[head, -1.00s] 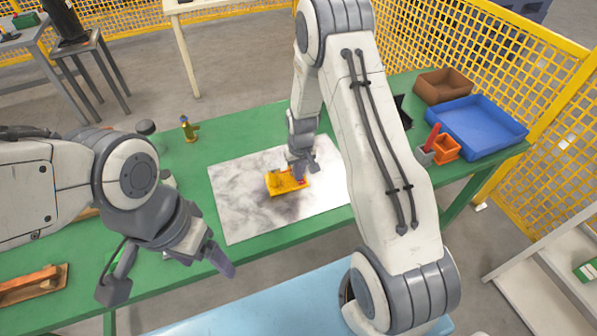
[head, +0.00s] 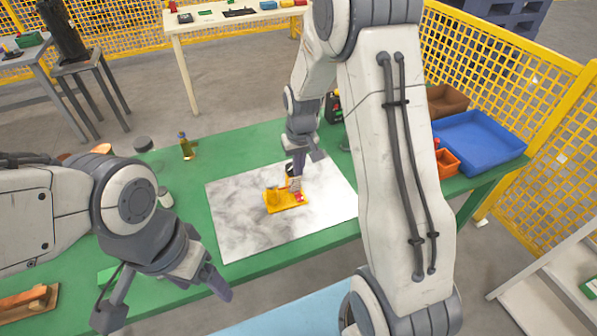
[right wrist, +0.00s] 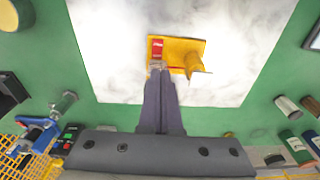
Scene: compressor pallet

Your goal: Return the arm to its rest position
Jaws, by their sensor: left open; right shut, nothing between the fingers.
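My right gripper (head: 297,182) is above the yellow compressor pallet (head: 275,206), which lies on the marbled white mat (head: 240,232). In the right wrist view its fingers (right wrist: 159,75) are together and empty, reaching toward a small red part (right wrist: 157,48) on the yellow pallet (right wrist: 180,48). I cannot tell whether the fingertips touch it. My left gripper (head: 165,300) is open and empty at the front left, over the table's near edge, its fingers wide apart.
The green table (head: 170,240) carries a blue tray (head: 478,140), an orange bin (head: 447,162) and a brown box (head: 447,100) at the right. A small figure-like item (head: 187,147) and dark-lidded jar (head: 143,144) stand at the back left. Yellow mesh fencing (head: 520,75) borders the right.

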